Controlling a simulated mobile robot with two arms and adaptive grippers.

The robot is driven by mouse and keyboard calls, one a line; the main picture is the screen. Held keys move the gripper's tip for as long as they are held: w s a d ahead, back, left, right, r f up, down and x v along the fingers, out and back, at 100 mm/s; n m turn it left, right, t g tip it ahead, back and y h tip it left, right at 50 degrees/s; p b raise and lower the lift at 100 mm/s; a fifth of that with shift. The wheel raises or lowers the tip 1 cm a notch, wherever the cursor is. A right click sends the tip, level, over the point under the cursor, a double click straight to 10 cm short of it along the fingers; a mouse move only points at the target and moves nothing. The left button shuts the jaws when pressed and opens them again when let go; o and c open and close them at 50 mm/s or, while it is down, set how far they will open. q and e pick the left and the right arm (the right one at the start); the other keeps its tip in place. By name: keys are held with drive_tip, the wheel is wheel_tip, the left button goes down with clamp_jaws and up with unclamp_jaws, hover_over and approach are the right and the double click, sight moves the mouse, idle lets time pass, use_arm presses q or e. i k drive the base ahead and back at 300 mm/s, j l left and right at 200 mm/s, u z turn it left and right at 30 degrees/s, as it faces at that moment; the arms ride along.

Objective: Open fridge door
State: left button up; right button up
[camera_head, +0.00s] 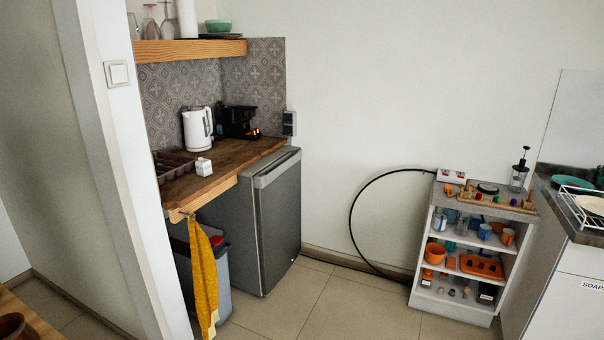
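The fridge (255,225) is a small dark grey unit standing under the wooden counter. Its door (282,215) faces right and appears shut, with a lighter grey strip (277,168) along the top edge. The lower part of the door reaches close to the tiled floor. Neither of my grippers shows in the head view, so their state and their distance from the fridge cannot be seen.
A yellow towel (203,275) hangs from the counter (215,175) in front of a grey bin (222,275). A white wall end (125,170) stands at left. A toy shelf unit (424,262) and black cable (352,215) are at right. Tiled floor (330,300) before the fridge is clear.

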sight(277, 187)
drive_tip(key=i+u, duration=0.1)
drive_tip(key=i, duration=0.55)
drive_tip(key=i+l+u, duration=0.1)
drive_tip(key=i, duration=1.1)
drive_tip(key=l+z, duration=0.05)
